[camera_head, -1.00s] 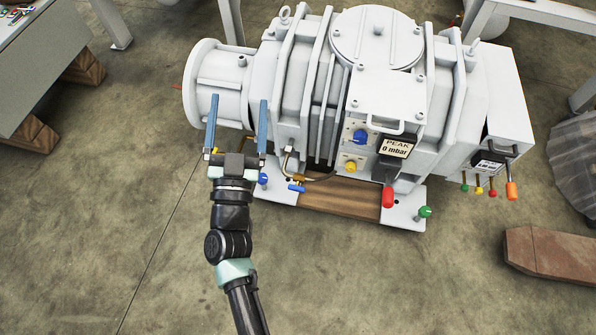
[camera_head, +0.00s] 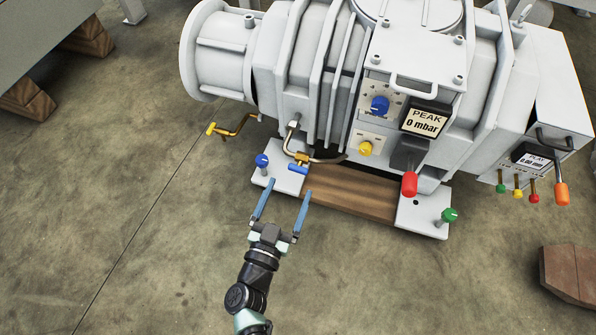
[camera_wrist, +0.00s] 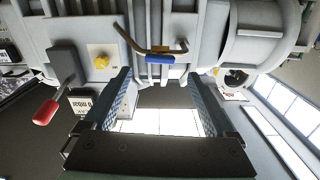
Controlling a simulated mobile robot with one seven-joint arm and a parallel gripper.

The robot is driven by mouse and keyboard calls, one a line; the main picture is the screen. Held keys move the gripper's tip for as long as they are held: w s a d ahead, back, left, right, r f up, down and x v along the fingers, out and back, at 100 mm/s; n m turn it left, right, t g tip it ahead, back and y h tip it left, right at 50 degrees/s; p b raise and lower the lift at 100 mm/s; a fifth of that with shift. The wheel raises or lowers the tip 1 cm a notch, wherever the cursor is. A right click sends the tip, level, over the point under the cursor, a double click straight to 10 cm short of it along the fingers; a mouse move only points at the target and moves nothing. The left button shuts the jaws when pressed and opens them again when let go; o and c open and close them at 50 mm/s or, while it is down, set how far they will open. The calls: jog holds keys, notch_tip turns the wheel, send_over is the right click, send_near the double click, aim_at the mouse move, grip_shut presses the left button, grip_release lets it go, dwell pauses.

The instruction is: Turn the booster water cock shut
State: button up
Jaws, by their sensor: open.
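A small brass cock with a blue lever (camera_head: 298,168) sits on a bent pipe at the lower front of the white pump; I take it as the booster water cock. The lever lies roughly crosswise. My gripper (camera_head: 288,190) is open and empty, its two blue fingers pointing at the pump just in front of this lever. In the wrist view the blue lever (camera_wrist: 160,59) shows just beyond and between the fingertips of my gripper (camera_wrist: 158,78), apart from them.
A blue knob (camera_head: 262,160) stands on the base plate left of the cock. A yellow-handled brass pipe (camera_head: 232,130) sticks out further left. A yellow knob (camera_head: 365,148), red lever (camera_head: 409,183) and green knob (camera_head: 449,215) are to the right. The floor in front is clear.

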aim_at(297, 171)
jog(key=b+x, duration=0.3)
jog(key=x, duration=0.3)
jog(key=shift+w+f, duration=0.1)
jog(key=shift+f, duration=0.05)
jog(key=shift+w+d, duration=0.2)
jog(key=shift+w, duration=0.35)
jog(key=c, duration=1.4)
